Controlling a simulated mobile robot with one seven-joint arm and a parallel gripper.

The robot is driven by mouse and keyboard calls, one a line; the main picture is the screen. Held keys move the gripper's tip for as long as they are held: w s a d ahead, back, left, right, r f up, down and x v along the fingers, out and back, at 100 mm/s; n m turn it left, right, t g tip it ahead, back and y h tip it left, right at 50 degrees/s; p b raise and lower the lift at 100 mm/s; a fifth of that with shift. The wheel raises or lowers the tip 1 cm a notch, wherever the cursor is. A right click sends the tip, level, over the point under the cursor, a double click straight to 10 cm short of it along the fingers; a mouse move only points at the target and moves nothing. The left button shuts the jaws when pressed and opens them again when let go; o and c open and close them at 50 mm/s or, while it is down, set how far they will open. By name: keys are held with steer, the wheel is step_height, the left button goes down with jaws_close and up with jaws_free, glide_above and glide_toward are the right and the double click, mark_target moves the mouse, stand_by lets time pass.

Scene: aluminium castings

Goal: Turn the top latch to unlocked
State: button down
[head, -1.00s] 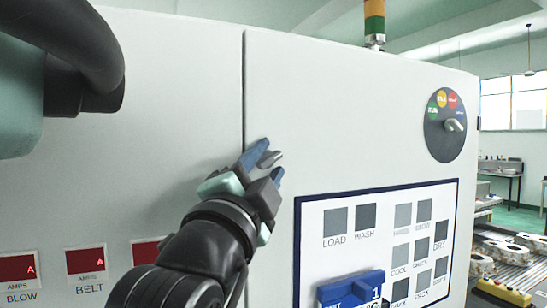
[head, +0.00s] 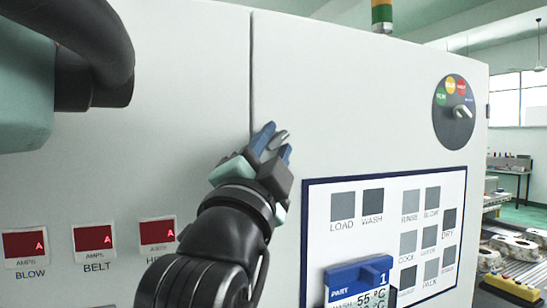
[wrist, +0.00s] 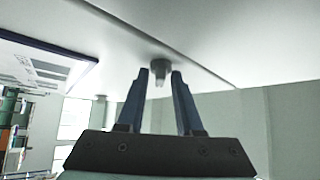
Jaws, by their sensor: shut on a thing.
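The top latch (head: 280,137) is a small grey handle on the white cabinet front, just right of the vertical door seam. My gripper (head: 273,143) is at the latch, with its two blue fingers on either side of it. In the wrist view the latch (wrist: 160,67) shows as a grey knob between the fingertips, close to the seam. My gripper is shut on the latch. The fingers hide part of the latch in the head view, and I cannot read a locked or unlocked mark beside it.
A dark round dial (head: 454,112) with coloured spots and a grey handle sits at the upper right. A blue-framed button panel (head: 386,240) is below right, with a blue part card (head: 358,285) in front. Red amp displays (head: 93,238) are lower left.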

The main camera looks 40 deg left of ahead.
steer(key=n+y+b, duration=0.2)
steer(key=n, duration=0.1)
steer(key=n+g+y+b, duration=0.1)
steer(key=n+y+b, duration=0.2)
steer(key=f+n+g+y+b, duration=0.1)
steer(key=n+y+b, duration=0.2)
steer(key=n, duration=0.1)
steer(key=shift+w+d+f, duration=0.1)
steer(key=shift+w+d, duration=0.15)
steer(key=shift+w, duration=0.1)
steer(key=n+g+y+b, duration=0.2)
steer(key=n, duration=0.1)
steer(key=n+g+y+b, duration=0.2)
steer(key=n+g, duration=0.1)
steer(key=n, duration=0.1)
steer(key=shift+w+g+y, duration=0.1)
steer(key=shift+g+y, duration=0.2)
steer(key=shift+r+n+g+y+b, duration=0.3)
steer(key=shift+n+g+b, duration=0.3)
steer(key=shift+n, duration=0.3)
steer(key=shift+r+n+g+y+b, duration=0.1)
steer(key=shift+n+g+y+b, duration=0.25)
steer(key=shift+n+g, duration=0.3)
steer(key=c, duration=0.9)
jaws_free()
steer(key=shift+a, duration=0.1)
steer(key=b+v, duration=0.6)
steer(key=v, duration=0.7)
